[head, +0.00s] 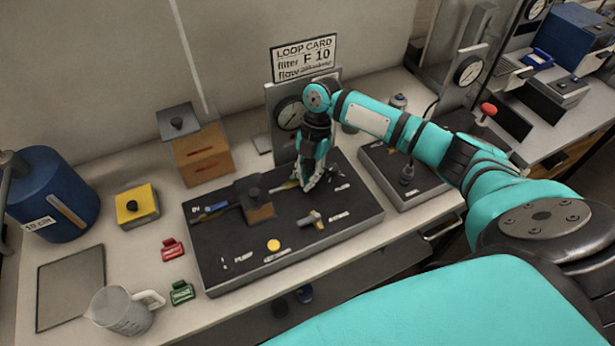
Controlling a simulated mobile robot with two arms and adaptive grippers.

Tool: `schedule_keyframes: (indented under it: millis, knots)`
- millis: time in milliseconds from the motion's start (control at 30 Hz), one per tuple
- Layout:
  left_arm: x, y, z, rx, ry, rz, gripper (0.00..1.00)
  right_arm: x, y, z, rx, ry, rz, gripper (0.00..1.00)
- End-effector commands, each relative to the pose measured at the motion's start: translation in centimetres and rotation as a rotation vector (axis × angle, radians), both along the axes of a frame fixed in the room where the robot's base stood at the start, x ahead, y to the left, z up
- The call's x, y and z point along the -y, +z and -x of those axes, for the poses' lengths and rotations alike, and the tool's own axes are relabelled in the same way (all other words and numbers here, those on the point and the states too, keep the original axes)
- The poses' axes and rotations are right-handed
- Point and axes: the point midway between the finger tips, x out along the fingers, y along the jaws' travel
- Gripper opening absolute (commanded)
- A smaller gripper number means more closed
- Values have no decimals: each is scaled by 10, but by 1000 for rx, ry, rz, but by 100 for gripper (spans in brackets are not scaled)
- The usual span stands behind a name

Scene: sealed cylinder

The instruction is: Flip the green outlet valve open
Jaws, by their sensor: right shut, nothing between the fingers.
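The black valve panel (225,267) lies on the bench, with several small fittings and white labels on top. My right gripper (308,186) points down at the back right part of this panel, fingers shut and empty. It hides part of the panel there, and I cannot make out a green valve handle. A short yellowish lever (287,186) lies just left of the fingertips. A tan lever (312,219) sits nearer the front, and a blue-handled lever (213,208) sits at the panel's left. My left gripper is not in view.
A loop card (304,57) and dial gauge (290,113) stand behind the panel. A cardboard-coloured box (205,156), yellow box (137,205), blue drum (52,196), red tag (173,249), green tag (181,292) and jug (120,312) stand left. A second dark panel (425,187) lies right.

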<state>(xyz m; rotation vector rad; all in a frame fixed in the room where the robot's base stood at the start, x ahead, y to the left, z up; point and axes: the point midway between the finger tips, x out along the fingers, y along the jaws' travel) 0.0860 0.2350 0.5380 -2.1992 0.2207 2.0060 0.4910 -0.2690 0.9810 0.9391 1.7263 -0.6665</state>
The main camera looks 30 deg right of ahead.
Motion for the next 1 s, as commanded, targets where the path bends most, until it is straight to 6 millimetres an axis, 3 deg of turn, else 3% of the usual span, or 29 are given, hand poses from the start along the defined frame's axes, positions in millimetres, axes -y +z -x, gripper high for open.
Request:
schedule_keyframes:
  millis: [1000]
  knots:
    - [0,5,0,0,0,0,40,4,1,5,-1,-1,-1,0]
